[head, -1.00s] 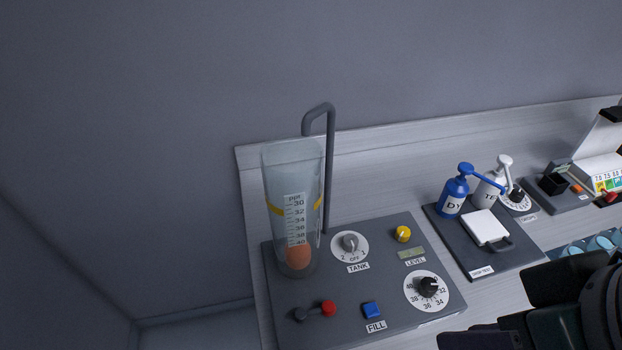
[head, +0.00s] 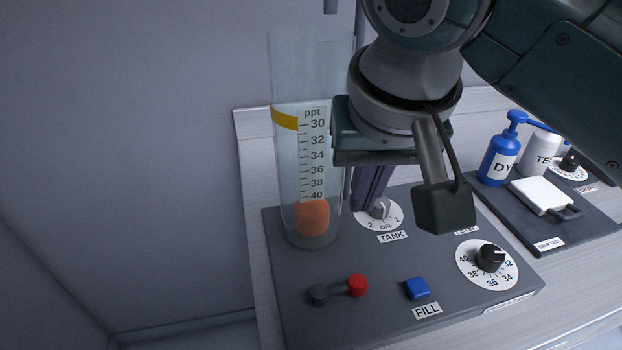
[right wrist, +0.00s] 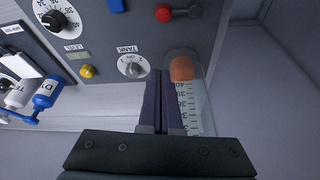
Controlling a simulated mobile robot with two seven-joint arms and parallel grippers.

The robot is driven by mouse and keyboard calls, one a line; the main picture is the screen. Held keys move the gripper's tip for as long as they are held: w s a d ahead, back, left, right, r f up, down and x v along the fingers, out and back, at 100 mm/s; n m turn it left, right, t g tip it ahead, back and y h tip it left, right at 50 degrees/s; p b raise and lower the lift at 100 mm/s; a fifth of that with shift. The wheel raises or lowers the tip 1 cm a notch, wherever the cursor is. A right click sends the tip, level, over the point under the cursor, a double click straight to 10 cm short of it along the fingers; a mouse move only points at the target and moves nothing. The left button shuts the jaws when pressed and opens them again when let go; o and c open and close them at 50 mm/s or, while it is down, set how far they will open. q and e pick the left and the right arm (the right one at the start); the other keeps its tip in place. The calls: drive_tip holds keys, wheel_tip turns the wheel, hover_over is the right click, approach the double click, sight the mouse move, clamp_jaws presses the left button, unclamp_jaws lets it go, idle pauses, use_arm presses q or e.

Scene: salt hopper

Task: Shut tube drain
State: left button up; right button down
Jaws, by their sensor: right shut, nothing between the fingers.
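The clear tube (head: 322,170) stands upright on the dark panel, with a ppt scale, a yellow band and an orange float (head: 311,216) near its bottom. The drain lever (head: 338,289), a dark pivot with a red knob, lies on the panel in front of the tube, knob to the right. It shows at the top of the right wrist view (right wrist: 178,13). My right gripper (head: 363,208) is shut and empty, pointing down beside the tube's right side, near the TANK knob (head: 380,208); its fingers also show in the right wrist view (right wrist: 161,76). My left gripper is out of view.
A blue FILL button (head: 417,288) and a black dial (head: 490,258) sit right of the lever. Space above the lever is free.

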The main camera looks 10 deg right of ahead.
sight(356, 284)
drive_tip(key=b+x, duration=0.2)
drive_tip(key=x, duration=0.7)
drive_tip(key=shift+f, duration=0.55)
drive_tip(key=shift+s+a+p, duration=0.15)
drive_tip(key=shift+s+p, duration=0.45)
drive_tip(key=shift+s, duration=0.6)
drive_tip(key=shift+s+a+f, duration=0.15)
drive_tip(key=shift+s+f, duration=0.15)
drive_tip(key=shift+s, duration=0.3)
drive_tip(key=shift+s+m+p, duration=0.15)
drive_tip(key=shift+m+p, duration=0.25)
drive_tip(key=shift+p, duration=0.1)
